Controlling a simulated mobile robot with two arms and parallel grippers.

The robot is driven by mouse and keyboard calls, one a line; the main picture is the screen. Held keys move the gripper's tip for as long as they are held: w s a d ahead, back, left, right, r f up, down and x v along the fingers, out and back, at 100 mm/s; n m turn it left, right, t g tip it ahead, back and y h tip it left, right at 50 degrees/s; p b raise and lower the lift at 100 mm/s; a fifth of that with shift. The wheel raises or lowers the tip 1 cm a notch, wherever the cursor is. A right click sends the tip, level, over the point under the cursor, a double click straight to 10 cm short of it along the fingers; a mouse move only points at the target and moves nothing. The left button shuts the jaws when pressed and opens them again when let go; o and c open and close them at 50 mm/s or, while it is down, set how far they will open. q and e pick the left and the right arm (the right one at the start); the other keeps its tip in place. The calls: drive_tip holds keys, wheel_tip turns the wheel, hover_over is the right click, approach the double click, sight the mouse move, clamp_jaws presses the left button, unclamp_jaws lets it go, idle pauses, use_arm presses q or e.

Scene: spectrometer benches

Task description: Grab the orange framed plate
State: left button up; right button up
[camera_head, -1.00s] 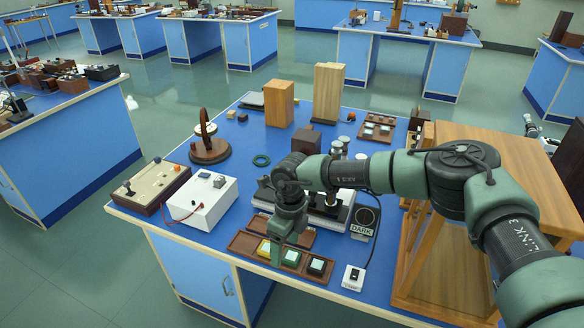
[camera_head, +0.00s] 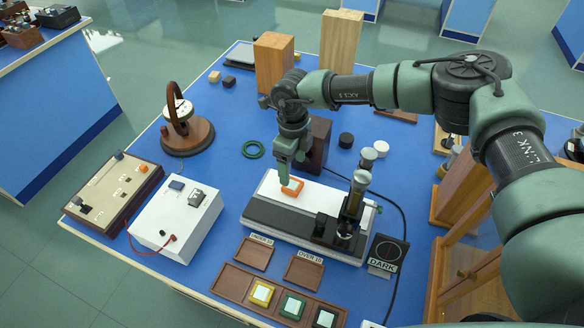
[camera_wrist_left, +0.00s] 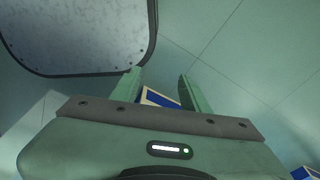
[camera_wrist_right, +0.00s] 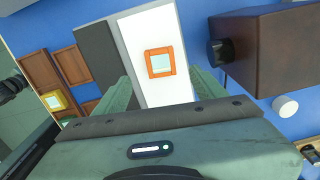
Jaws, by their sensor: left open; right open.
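The orange framed plate (camera_head: 292,187) lies on the white top of an instrument (camera_head: 300,196) near the middle of the bench. In the right wrist view the plate (camera_wrist_right: 160,62) shows whole, a square orange frame around a pale pane. My right gripper (camera_head: 286,178) points down just above and beside the plate, partly covering it in the head view. Its fingers (camera_wrist_right: 165,84) are open, with the plate just beyond the tips and nothing between them. My left gripper (camera_wrist_left: 158,88) is open and empty over the floor, away from this bench.
A dark brown box (camera_wrist_right: 270,48) stands close to the instrument. A microscope-like column (camera_head: 354,203) stands at the instrument's right end. In front are two empty wooden trays and a rack with yellow (camera_head: 262,293), green and black framed plates. A white box (camera_head: 177,217) is left.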

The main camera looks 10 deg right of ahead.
sight(294, 185)
drive_tip(key=f+p, duration=0.2)
drive_tip(key=f, duration=0.1)
drive_tip(key=shift+s+d, duration=0.1)
drive_tip(key=shift+s, duration=0.25)
drive_tip(key=f, duration=0.3)
drive_tip(key=f+p, duration=0.1)
drive_tip(key=shift+w+d+f, duration=0.1)
drive_tip(key=shift+w+f, duration=0.1)
drive_tip(key=shift+w, duration=0.05)
drive_tip(key=c, duration=1.4)
use_arm(q)
drive_tip(key=s+r, duration=0.3)
drive_tip(key=shift+a, duration=0.35)
use_arm(e)
drive_tip(key=shift+c, duration=0.2)
drive_tip(key=shift+r, duration=0.15)
